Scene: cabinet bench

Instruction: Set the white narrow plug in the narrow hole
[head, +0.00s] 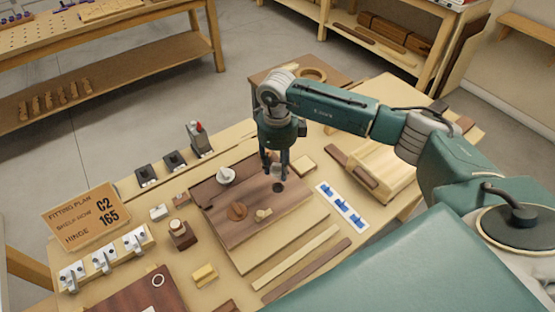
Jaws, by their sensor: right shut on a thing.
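My right gripper (276,171) comes down over the dark wooden board (250,225), its fingers shut on a small pale plug (278,168), mostly hidden between them; I take it as the white narrow plug. A dark round hole (279,187) shows in the board just below and in front of the fingertips. The plug appears above the board, apart from the hole. A wider white plug (225,175) stands at the board's back left. My left gripper is out of view.
A strip with blue pieces (342,206) lies right of the board. A small tan block (303,163) is close beside the gripper. Wooden strips (295,258) lie in front. A "fitting plan" sign (87,216) and metal hinges (103,258) are at left.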

